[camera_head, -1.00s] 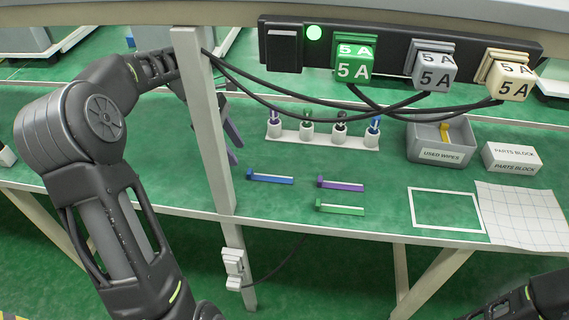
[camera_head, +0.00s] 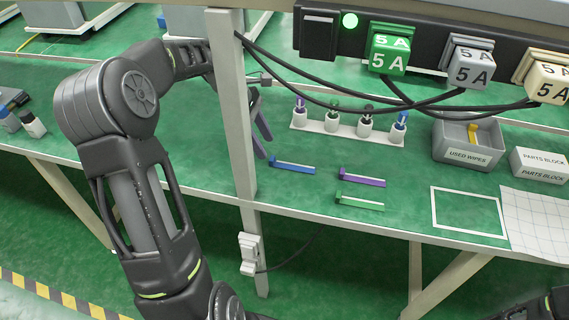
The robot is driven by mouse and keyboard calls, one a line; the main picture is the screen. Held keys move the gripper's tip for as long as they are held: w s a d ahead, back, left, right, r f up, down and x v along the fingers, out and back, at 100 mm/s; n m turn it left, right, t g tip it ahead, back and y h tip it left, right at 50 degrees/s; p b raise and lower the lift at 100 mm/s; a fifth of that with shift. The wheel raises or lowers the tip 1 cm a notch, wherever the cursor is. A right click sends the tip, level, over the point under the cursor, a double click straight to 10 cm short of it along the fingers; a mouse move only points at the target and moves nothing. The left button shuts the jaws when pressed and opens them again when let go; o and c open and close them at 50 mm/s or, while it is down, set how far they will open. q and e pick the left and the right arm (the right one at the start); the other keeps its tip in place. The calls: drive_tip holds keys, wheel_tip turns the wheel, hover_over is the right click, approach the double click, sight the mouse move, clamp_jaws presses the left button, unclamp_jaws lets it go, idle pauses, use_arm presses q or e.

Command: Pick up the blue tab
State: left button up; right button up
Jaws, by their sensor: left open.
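The blue tab (camera_head: 293,167) lies flat on the green bench top, just right of the grey upright post. A purple tab (camera_head: 362,178) and a green tab (camera_head: 360,202) lie to its right. My left gripper (camera_head: 261,132) shows partly behind the post, with its dark fingers left of and beyond the blue tab. It is open and apart from the tab. Part of it is hidden by the post. Only a dark piece of my right arm shows at the bottom right corner; its gripper is out of view.
The grey post (camera_head: 232,110) stands between my left arm and the tabs. A white rack (camera_head: 345,131) with several holders stands behind. A used wipes bin (camera_head: 468,141), parts block box (camera_head: 540,163) and white outlined square (camera_head: 468,213) are at right. Black cables hang above.

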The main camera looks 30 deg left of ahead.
sight(272, 158)
use_arm(q)
drive_tip(key=x, duration=0.5)
idle(0.5)
clamp_jaws()
idle(0.4)
